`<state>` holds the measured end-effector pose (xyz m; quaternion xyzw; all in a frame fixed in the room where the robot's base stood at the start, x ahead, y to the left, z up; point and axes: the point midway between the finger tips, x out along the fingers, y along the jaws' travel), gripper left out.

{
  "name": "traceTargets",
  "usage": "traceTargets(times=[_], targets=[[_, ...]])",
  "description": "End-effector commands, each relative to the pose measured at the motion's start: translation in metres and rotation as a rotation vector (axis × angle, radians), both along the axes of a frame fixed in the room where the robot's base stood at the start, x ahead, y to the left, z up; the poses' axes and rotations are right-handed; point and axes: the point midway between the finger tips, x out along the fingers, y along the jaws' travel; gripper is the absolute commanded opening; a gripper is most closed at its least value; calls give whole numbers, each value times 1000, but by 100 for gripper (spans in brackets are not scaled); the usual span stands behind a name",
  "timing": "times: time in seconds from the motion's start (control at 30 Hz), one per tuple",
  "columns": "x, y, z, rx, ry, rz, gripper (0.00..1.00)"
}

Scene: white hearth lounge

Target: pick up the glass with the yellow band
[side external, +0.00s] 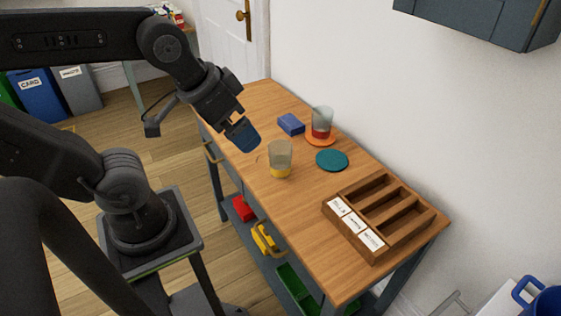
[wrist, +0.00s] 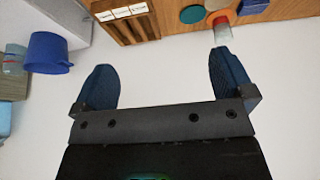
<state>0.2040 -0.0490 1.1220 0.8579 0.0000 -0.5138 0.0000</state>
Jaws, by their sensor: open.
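The glass with the yellow band (side external: 280,158) stands upright on the bare wooden tabletop, left of the teal coaster in the side view. Its yellow band is at the bottom. My gripper (side external: 243,136) is above the table, up and to the left of this glass in the side view, and apart from it. In the wrist view my gripper (wrist: 165,85) shows two blue fingers spread wide with nothing between them. I cannot make out the yellow-banded glass in the wrist view.
A red-banded glass (side external: 321,122) stands on an orange coaster (side external: 314,142). Nearby are a blue box (side external: 291,124) and a teal coaster (side external: 332,161). A wooden compartment tray (side external: 400,211) with labels occupies the near right. The white wall borders the table's far side.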

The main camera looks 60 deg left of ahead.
Motion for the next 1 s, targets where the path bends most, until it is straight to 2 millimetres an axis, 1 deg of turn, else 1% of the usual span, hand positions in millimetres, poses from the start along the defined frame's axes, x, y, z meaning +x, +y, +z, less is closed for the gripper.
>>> traceTargets(times=[0.13,0.23,0.37,0.47,0.6,0.73,0.8,0.9,1.0], targets=[[4,2,0,-12,9,31,100],[17,7,0,-57,43,142,100],[48,22,-4,-159,116,422,100],[77,39,-12,-242,173,685,100],[115,67,-32,-342,241,1064,100],[145,96,-59,-412,286,1406,100],[157,110,-73,-437,302,1567,100],[169,125,-91,-461,316,1747,100],[176,135,-103,-474,321,1860,100]])
